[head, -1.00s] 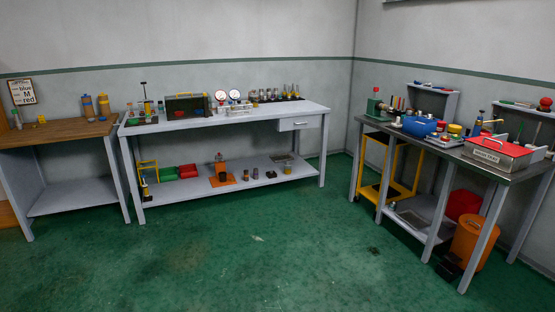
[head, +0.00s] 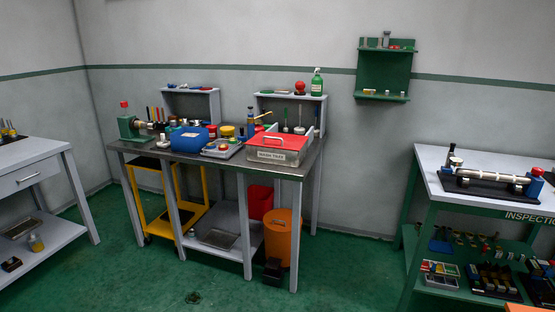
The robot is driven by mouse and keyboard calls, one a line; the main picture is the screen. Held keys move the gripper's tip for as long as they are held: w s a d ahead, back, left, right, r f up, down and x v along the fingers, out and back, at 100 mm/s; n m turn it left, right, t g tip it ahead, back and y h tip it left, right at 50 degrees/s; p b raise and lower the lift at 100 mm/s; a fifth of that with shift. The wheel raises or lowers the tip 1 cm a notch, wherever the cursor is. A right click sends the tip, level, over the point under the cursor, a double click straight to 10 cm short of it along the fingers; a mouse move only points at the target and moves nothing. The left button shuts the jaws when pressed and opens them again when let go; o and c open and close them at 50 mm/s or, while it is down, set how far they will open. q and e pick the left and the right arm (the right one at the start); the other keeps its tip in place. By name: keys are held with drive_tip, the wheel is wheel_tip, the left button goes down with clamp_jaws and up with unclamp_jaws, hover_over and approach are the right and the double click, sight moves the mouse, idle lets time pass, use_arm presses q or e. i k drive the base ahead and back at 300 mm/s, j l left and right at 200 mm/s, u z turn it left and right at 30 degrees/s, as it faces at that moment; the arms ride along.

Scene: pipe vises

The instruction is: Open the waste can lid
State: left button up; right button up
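An orange can (head: 282,240) stands on the floor under the right part of the metal-topped workbench (head: 125,148); it looks like the waste can. A small black block, perhaps a pedal (head: 272,269), sits at its front foot. A red panel or box (head: 260,202) shows behind and left of the can; I cannot tell whether it is the lid or a separate thing. The can's top is partly in the bench's shade, so its lid state is unclear. Neither of my grippers is in view.
A grey lower shelf (head: 222,243) and a yellow cart (head: 154,210) are left of the can. Bench legs stand close around it. A red-lidded box (head: 281,154) is on the bench top. A green inspection bench (head: 421,214) stands at right. Green floor in front is open.

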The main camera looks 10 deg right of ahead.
sight(283, 217)
drive_tip(key=i+z, duration=0.5)
drive_tip(key=i, duration=0.6)
